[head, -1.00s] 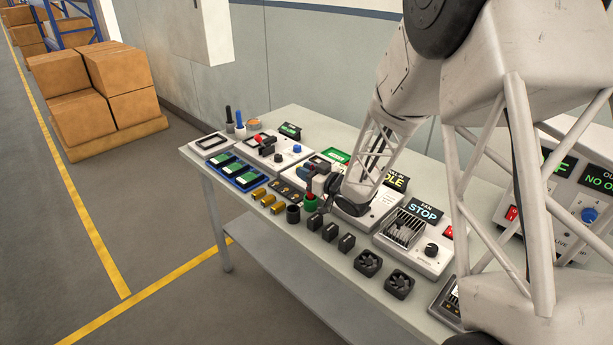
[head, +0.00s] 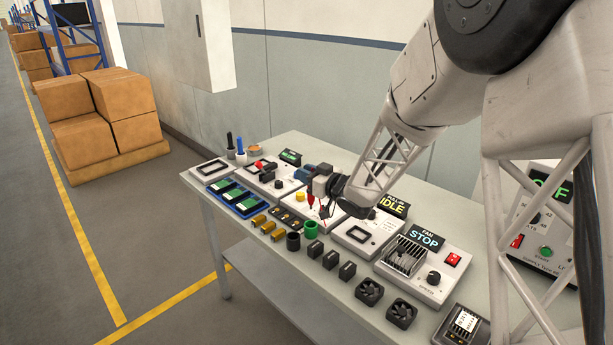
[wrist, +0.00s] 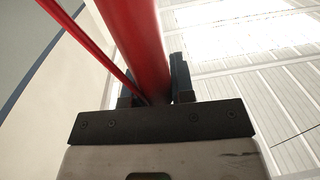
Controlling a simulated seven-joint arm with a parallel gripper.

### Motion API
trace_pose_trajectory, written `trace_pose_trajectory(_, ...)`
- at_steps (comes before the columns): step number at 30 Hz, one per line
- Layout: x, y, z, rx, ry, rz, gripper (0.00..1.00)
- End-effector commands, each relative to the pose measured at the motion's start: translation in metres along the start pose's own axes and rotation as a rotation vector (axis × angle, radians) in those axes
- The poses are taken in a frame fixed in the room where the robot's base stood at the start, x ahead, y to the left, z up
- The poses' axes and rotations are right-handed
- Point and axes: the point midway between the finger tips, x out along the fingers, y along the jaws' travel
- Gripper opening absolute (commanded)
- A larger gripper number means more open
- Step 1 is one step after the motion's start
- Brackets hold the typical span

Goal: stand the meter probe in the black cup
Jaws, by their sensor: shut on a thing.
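The red meter probe (wrist: 135,40) stands between my fingers in the wrist view, with a thin red lead (wrist: 85,42) beside it.
Behind are panels, including one marked IDLE (head: 393,206) and a FAN STOP unit (head: 425,240). A blue tray (head: 250,205) is at left.

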Motion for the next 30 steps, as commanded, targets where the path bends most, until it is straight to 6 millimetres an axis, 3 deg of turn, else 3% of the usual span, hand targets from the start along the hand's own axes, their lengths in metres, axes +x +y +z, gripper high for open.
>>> trace_pose_trajectory(14,0.001,-0.004,-0.001,0.0,0.0,-0.001,0.0)
trace_pose_trajectory(30,0.005,-0.072,-0.01,-0.002,0.001,-0.001,0.0)
